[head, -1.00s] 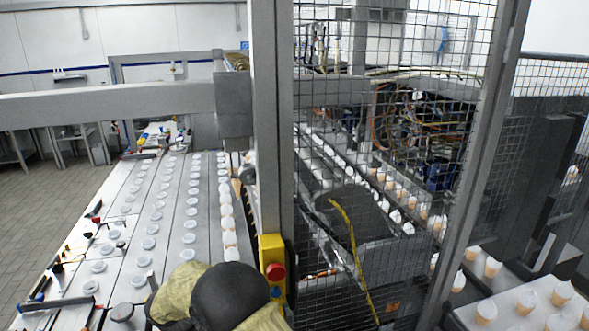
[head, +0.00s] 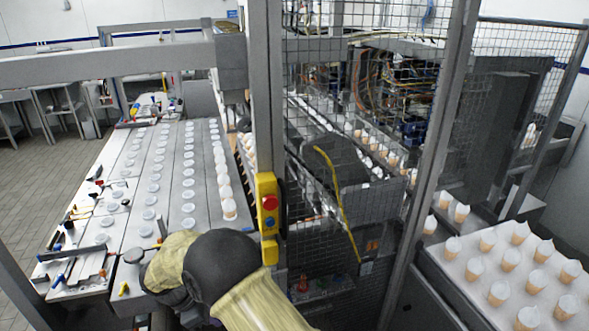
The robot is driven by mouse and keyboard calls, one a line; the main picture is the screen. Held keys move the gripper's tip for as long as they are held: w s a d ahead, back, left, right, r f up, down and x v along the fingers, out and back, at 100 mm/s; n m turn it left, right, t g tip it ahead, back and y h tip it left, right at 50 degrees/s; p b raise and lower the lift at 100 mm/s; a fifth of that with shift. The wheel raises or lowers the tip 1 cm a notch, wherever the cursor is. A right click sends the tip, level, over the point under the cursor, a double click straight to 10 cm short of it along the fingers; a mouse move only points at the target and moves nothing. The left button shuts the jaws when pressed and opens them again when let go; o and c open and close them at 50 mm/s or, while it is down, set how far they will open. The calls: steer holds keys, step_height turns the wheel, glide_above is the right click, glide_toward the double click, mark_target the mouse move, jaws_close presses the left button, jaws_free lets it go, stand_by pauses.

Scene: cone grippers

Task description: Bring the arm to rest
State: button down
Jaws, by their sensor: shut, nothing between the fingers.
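My arm (head: 222,268) shows at the bottom centre of the head view as a black rounded joint between yellowish-beige links. It is bent, with one link reaching down to the lower right and the other on the left over the near end of the grey table. My gripper is not visible in this view. I see nothing held by the arm.
The grey table (head: 172,180) carries rows of white round pieces, with tools along its left side. A grey post with a yellow box and red button (head: 269,203) stands close behind my arm. Mesh fencing encloses machinery. A tray (head: 440,262) of cones is at right.

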steer(key=d+r+m+y, duration=0.1)
steer(key=d+r+m, duration=0.2)
steer(key=d, duration=0.3)
steer(key=d+r+m+g+y, duration=0.1)
steer(key=d+r+m, duration=0.15)
steer(key=d, duration=0.25)
steer(key=d+r+m+y, duration=0.1)
steer(key=d+r+m, duration=0.15)
steer(key=d, duration=0.35)
steer(key=s+d+r+m+t+y, duration=0.1)
steer(key=s+d+r+m, duration=0.1)
steer(key=s+d+m, duration=0.3)
steer(key=s+d+r+m+t, duration=0.1)
steer(key=s+d+m, duration=0.5)
steer(key=d, duration=0.7)
steer(key=r+m, duration=0.1)
steer(key=m, duration=0.1)
steer(key=shift+d+r+m+y, duration=0.3)
steer(key=shift+r+y, duration=0.05)
steer(key=shift+y, duration=0.05)
